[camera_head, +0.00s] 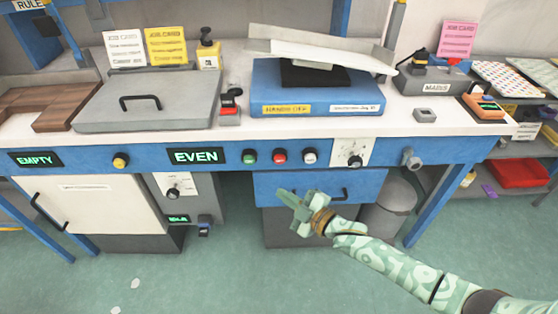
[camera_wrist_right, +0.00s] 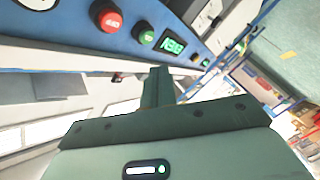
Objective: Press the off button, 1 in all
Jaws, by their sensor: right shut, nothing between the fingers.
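A red round button (camera_head: 280,155) sits on the blue front panel (camera_head: 220,155), between a green button (camera_head: 249,156) and a white button (camera_head: 310,156). In the right wrist view the red button (camera_wrist_right: 107,19) carries pale lettering too small to read surely, and the green button (camera_wrist_right: 143,31) is beside it. My right gripper (camera_head: 287,197) is shut and empty, below the button row in the head view, apart from the red button. Its fingers (camera_wrist_right: 157,85) also show in the right wrist view. My left gripper is not in view.
A lit EVEN display (camera_head: 196,156) and a yellow button (camera_head: 121,161) are left of the green button. A dial plate (camera_head: 351,153) is to the right. A blue drawer (camera_head: 370,185) with a dark handle lies behind my right gripper. A grey bin (camera_head: 398,195) stands on the floor.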

